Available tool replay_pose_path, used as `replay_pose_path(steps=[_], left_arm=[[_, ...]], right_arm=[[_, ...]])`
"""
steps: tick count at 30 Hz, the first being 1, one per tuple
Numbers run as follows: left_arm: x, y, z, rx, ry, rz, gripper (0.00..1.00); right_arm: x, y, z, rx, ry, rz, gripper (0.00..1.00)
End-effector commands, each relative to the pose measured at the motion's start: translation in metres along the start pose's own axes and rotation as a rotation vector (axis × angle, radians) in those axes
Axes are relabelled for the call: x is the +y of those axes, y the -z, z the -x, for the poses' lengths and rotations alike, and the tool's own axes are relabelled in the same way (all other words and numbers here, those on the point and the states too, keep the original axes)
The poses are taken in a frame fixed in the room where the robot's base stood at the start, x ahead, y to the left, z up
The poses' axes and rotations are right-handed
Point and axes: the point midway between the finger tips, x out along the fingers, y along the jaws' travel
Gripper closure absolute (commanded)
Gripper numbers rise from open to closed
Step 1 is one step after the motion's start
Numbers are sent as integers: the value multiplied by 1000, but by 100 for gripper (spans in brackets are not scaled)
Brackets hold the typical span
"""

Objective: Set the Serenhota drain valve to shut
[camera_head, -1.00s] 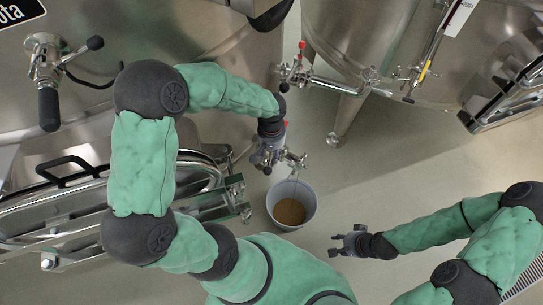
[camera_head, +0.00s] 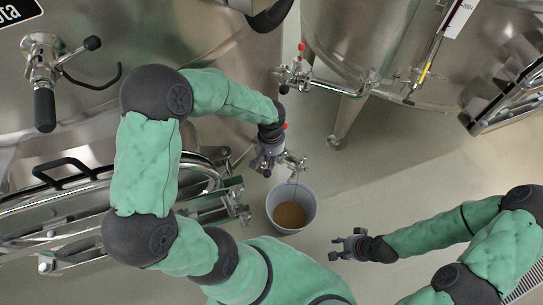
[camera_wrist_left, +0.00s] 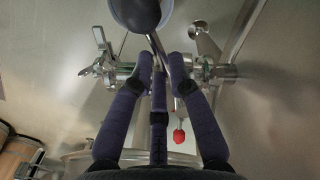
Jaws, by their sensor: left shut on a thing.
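The Serenhota vat (camera_head: 120,35) is the steel tank at the left; only the end of its name sign shows. Its drain valve (camera_head: 293,163) sits low beside my left gripper (camera_head: 270,160), largely covered by it. In the left wrist view, the valve's steel pipe (camera_wrist_left: 215,73) runs crosswise behind the fingers. My left gripper (camera_wrist_left: 161,62) is shut around a thin steel lever (camera_wrist_left: 155,43), which looks like the valve's handle. A red knob (camera_wrist_left: 179,136) shows below. The exact handle angle is hard to tell. My right gripper (camera_head: 347,244) is open and empty above the floor.
A grey bucket (camera_head: 306,195) with brown contents stands on the floor below the valve outlet. A second steel vat (camera_head: 390,35) with its own red-tipped valve (camera_head: 299,72) is at the upper right. Clear floor (camera_head: 420,170) lies between them and my right arm.

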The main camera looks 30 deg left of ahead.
Motion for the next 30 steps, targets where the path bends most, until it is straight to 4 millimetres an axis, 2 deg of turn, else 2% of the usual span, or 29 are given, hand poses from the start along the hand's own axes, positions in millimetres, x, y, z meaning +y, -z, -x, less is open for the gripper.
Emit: replay_pose_path(steps=[13, 26, 27, 29, 30], left_arm=[[-30, 5, 1, -9, 7, -332, 100], [-33, 7, 0, -7, 7, -378, 100], [-33, 7, 0, -7, 7, -378, 76], [-33, 7, 0, -7, 7, -378, 60], [-33, 7, 0, -6, 7, -378, 58]], right_arm=[[-7, -1, 19, 0, 0, 0, 60], [-7, -1, 20, 0, 0, 0, 60], [-7, -1, 20, 0, 0, 0, 60], [-7, -1, 20, 0, 0, 0, 60], [-7, -1, 20, 0, 0, 0, 60]])
